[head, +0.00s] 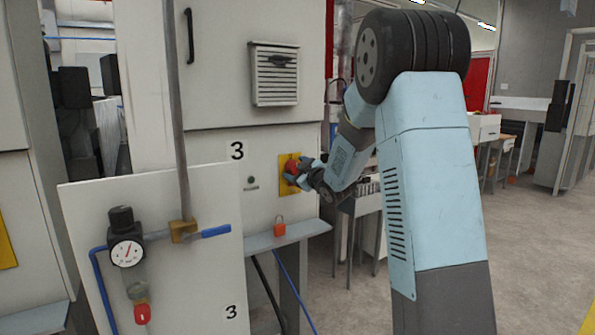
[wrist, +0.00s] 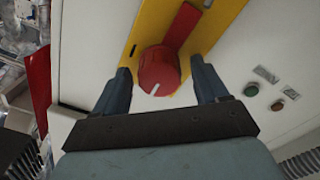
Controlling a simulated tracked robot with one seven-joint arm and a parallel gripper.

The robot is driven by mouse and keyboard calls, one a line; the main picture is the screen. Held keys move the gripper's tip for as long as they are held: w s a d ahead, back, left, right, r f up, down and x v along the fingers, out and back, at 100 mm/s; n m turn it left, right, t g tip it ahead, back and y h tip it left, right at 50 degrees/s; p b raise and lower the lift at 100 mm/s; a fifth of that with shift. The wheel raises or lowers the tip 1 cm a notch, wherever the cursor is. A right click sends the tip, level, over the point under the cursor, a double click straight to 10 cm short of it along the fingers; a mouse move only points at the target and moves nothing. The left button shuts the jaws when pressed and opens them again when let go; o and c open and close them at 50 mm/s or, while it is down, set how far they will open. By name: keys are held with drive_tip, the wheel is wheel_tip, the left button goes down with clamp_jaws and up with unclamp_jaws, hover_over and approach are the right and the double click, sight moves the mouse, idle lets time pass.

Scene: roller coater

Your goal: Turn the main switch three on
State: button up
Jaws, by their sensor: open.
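Main switch three is a red round knob (head: 291,165) on a yellow plate (head: 285,205), set in a cream cabinet marked "3". In the wrist view the knob (wrist: 158,72) has a white line on its face, near the lower edge and roughly upright in the picture. A red bar (wrist: 182,25) lies behind it, slanting to the upper right. My gripper (head: 299,176) is at the knob in the head view and partly covers it. In the wrist view my gripper (wrist: 161,76) is open, with one finger on each side of the knob and visible gaps between.
A red padlock (head: 279,227) stands on a ledge (head: 290,238) below the switch. A green button (head: 251,183) is left of the plate. A white panel with a pressure gauge (head: 127,251) and blue hose stands front left. Open floor lies to the right.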

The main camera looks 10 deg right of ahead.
drive_tip(key=shift+c, duration=0.3)
drive_tip(key=c, duration=0.9)
drive_tip(key=shift+d, duration=0.15)
drive_tip(key=shift+c, duration=0.5)
